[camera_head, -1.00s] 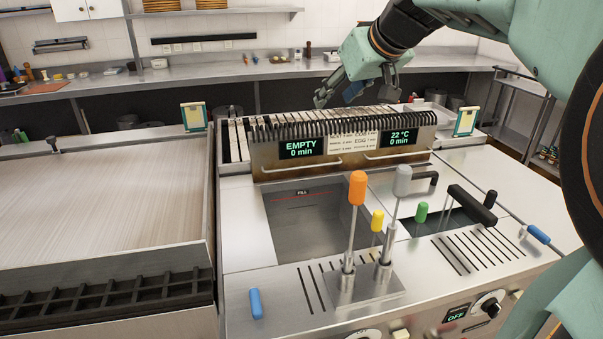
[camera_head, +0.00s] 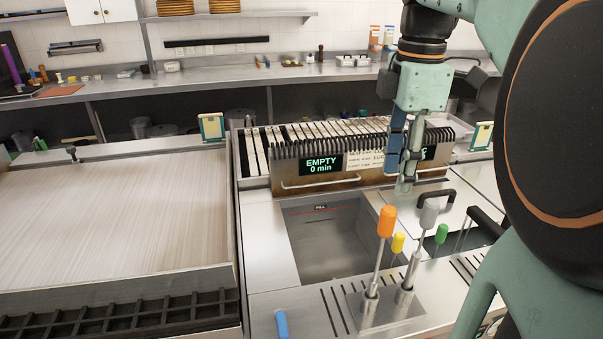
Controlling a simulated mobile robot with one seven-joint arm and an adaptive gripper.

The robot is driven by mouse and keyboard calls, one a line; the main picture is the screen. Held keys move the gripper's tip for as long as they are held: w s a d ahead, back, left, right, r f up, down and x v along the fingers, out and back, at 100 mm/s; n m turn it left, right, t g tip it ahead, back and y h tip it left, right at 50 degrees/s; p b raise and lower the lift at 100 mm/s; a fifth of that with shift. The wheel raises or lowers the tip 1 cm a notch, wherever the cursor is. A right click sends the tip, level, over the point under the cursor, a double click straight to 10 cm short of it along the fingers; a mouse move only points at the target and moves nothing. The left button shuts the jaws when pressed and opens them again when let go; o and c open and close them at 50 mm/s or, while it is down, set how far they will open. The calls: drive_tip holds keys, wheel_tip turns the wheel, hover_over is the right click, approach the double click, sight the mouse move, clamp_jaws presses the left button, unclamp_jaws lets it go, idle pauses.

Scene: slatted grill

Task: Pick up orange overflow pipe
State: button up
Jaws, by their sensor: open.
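The orange overflow pipe (camera_head: 385,222) has an orange knob on a thin metal rod and stands upright, slightly tilted, in a holder plate (camera_head: 352,308) on the front ledge. My gripper (camera_head: 405,188) points down above the counter, behind and above the grey and orange knobs. It is open and empty, apart from the pipes. One finger looks blue, the other greenish. My gripper covers part of the right display.
A yellow knob (camera_head: 397,243) and a green knob (camera_head: 441,233) stand close behind the pipes. An open basin (camera_head: 325,240) lies to the left. A slatted unit (camera_head: 330,182) stands behind, and a black handle (camera_head: 485,226) lies to the right.

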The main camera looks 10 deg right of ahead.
sight(390, 209)
drive_tip(key=shift+s+f, duration=0.1)
drive_tip(key=shift+s, duration=0.15)
wheel_tip(390, 209, down, 5)
drive_tip(key=shift+r, duration=0.2)
drive_tip(key=shift+a+f, duration=0.15)
drive_tip(key=shift+f, duration=2.8)
clamp_jaws()
